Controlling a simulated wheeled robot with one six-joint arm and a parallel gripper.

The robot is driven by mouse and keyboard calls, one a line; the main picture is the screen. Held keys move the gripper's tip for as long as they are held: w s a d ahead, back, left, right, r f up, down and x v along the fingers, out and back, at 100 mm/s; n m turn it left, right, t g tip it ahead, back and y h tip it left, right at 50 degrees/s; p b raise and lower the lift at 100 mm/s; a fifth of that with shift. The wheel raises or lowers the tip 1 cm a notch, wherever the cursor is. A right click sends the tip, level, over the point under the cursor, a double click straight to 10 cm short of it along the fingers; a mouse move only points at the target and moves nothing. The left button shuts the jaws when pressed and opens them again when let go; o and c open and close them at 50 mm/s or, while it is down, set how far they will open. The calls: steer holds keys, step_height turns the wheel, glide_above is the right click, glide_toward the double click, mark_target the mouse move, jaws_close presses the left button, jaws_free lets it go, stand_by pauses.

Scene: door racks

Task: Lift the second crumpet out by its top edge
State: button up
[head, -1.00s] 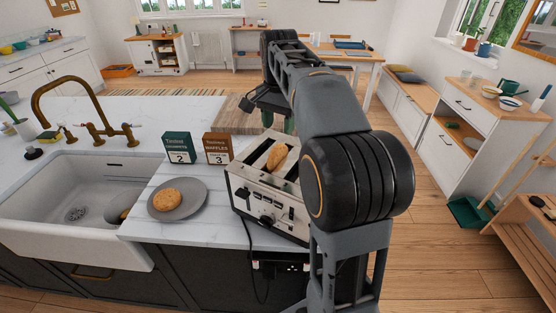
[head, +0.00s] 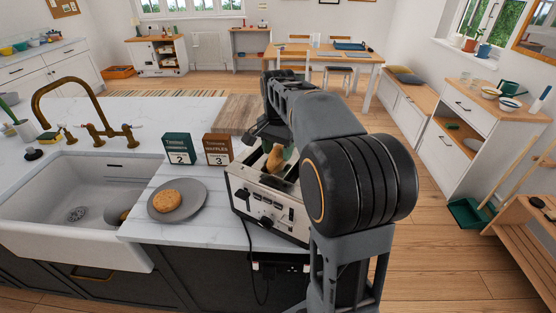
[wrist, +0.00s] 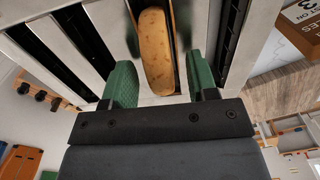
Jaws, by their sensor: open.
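The second crumpet (head: 275,160) stands on edge in a slot of the cream toaster (head: 256,203), its top edge above the slot. In the wrist view, the golden crumpet (wrist: 155,50) shows edge-on between the two green fingers of my gripper (wrist: 158,80). The fingers are open, one on each side, with a gap between each and the crumpet. In the head view my arm hides part of the toaster and most of the gripper. Another crumpet (head: 167,200) lies flat on the grey plate (head: 199,205) left of the toaster.
A green box (head: 178,149) and a brown box (head: 217,149) stand behind the plate. A wooden board (head: 239,112) lies behind the toaster. The sink (head: 60,200) is at left. The toaster's cord (head: 251,265) hangs over the counter front.

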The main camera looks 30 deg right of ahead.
steer(key=shift+c, duration=0.2)
jaws_close()
step_height(320, 180, up, 10)
steer(key=shift+r+p, duration=0.25)
steer(key=shift+p, duration=0.45)
step_height(320, 180, up, 9)
steer(key=p, duration=0.9)
